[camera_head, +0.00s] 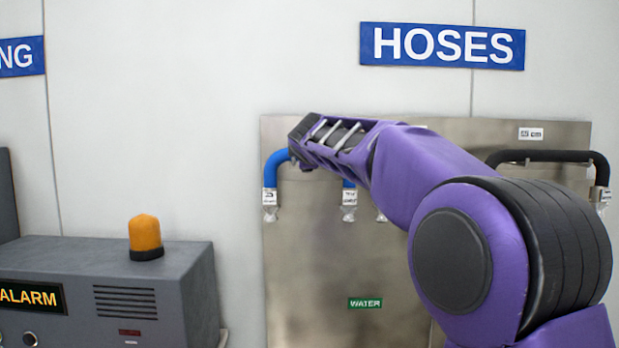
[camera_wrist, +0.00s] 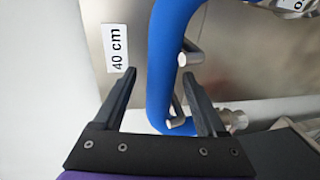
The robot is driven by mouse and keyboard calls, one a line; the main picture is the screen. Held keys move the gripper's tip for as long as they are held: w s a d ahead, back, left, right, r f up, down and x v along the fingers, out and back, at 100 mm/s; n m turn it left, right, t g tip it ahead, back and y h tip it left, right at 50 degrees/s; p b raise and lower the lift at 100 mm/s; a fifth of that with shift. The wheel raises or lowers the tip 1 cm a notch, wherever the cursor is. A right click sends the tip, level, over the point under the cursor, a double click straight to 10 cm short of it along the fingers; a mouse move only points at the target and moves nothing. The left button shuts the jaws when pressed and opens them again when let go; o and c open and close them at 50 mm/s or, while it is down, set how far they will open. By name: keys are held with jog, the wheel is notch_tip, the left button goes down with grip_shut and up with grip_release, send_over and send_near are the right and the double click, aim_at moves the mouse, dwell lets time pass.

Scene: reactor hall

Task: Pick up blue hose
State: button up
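The blue hose (camera_head: 276,164) hangs as an arch on the metal panel in the head view, with a silver fitting at each end. My arm covers most of its upper middle. In the wrist view the blue hose (camera_wrist: 158,85) runs between the two dark fingers of my gripper (camera_wrist: 159,75), with gaps beside it. The gripper is open. In the head view my gripper's dark end (camera_head: 301,138) is at the hose's top left, fingertips not clear.
A metal panel (camera_head: 320,270) backs the hoses, under a HOSES sign (camera_head: 442,46). A black hose (camera_head: 545,156) hangs at the right. Metal pegs (camera_wrist: 188,55) stick out by the blue hose. A grey alarm box (camera_head: 110,285) with an orange lamp (camera_head: 145,235) stands lower left.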

grip_shut()
dwell(1.3)
